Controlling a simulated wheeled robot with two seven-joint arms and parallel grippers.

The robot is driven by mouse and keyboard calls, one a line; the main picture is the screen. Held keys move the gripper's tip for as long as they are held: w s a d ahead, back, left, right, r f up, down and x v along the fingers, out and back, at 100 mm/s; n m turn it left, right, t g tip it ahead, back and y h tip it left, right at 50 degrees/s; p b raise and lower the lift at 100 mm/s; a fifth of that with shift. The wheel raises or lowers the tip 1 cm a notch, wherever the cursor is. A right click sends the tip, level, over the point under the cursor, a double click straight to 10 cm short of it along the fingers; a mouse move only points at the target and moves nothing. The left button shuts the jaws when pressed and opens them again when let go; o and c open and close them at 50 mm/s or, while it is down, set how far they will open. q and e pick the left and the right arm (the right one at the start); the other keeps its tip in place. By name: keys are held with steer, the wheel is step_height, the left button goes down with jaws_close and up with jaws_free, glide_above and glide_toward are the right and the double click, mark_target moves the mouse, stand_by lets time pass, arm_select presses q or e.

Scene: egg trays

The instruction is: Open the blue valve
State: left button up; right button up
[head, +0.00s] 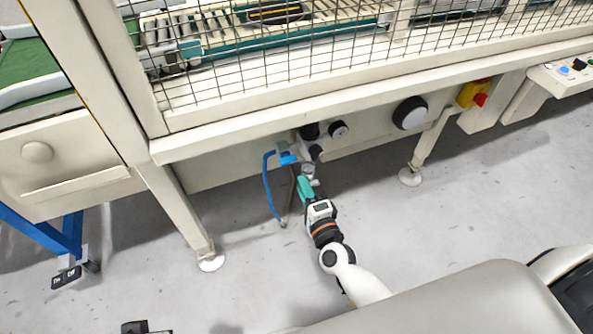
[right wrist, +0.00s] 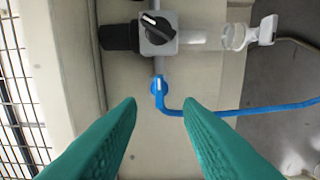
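The blue valve (head: 288,158) sits under the machine's front beam in the head view, with a blue hose running down from it. In the right wrist view the blue valve (right wrist: 159,86) is a small blue fitting with a white mark, below a grey block with a black knob (right wrist: 158,27). My right gripper (head: 306,186) is close to the valve unit. Its teal fingers are apart and empty in the right wrist view (right wrist: 161,105), with the valve just beyond and between the tips. No contact shows. My left gripper's fingers do not show.
The blue hose (right wrist: 250,112) runs right from the valve. A clear cylinder (right wrist: 215,37) extends from the block. The machine's beam (head: 330,107) and wire mesh are above. A yellow-and-red switch (head: 474,94) is to the right. Open grey floor (head: 440,215) lies below.

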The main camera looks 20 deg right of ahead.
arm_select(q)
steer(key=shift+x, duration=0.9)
arm_select(e)
steer(key=s, duration=0.3)
steer(key=shift+s, duration=0.3)
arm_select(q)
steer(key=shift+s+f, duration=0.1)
